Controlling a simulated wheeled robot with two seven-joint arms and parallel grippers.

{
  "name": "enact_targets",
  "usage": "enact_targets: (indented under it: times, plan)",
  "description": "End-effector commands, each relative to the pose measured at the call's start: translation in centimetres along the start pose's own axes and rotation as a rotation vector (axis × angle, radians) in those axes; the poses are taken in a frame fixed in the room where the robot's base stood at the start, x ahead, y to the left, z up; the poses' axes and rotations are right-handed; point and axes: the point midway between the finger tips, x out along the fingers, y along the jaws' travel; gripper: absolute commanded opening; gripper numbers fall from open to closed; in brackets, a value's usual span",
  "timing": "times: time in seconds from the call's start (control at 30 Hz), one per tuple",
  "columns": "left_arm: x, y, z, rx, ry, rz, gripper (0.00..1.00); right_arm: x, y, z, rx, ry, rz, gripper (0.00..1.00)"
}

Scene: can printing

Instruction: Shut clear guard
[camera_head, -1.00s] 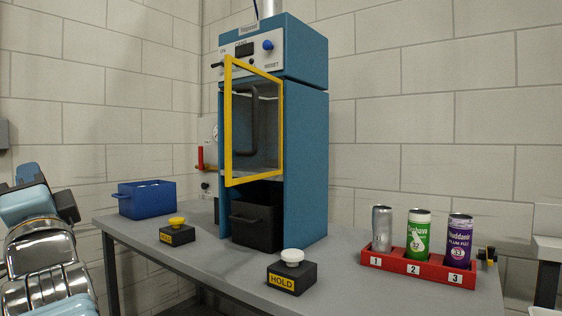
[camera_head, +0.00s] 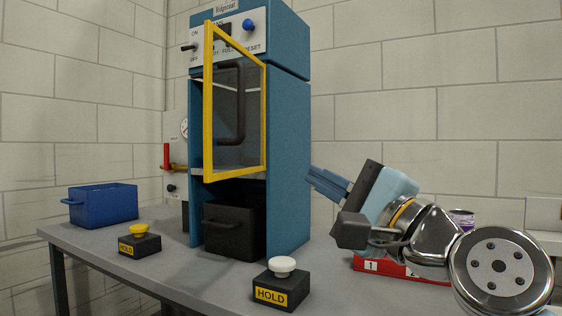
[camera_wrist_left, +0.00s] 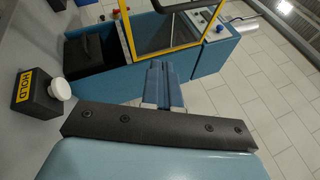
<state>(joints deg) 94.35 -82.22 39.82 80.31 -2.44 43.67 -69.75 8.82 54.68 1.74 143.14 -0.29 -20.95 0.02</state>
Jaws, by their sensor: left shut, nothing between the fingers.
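The clear guard (camera_head: 208,115) has a yellow frame and a see-through pane. It stands swung out at an angle from the front of the blue machine (camera_head: 289,130), its left edge nearer to me. In the left wrist view the yellow frame (camera_wrist_left: 128,38) shows beyond the fingers. I see a gap between fingers and guard in the head view; contact cannot be told from the wrist view. My right gripper is not in view.
A black bin (camera_head: 232,228) sits in the machine's lower bay. A white-topped HOLD button (camera_head: 281,285) and a yellow-topped one (camera_head: 139,240) stand in front. A blue bin (camera_head: 103,204) is at left. My arm partly hides the red can rack (camera_head: 385,267).

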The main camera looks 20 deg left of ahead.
Motion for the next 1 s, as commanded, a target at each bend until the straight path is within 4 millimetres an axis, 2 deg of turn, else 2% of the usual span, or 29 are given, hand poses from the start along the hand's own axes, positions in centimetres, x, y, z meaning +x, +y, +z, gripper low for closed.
enact_targets:
  times: [0.5,0.7,1.0]
  plan:
    - [10.1,-0.2,0.6,-0.003,-0.001,0.002,0.00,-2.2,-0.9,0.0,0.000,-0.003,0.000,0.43]
    - [11.8,-0.1,2.5,-0.003,-0.001,0.002,0.00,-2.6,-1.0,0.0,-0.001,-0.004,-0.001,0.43]
    - [12.3,0.0,3.0,-0.002,0.000,0.000,0.00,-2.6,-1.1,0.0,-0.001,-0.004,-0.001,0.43]
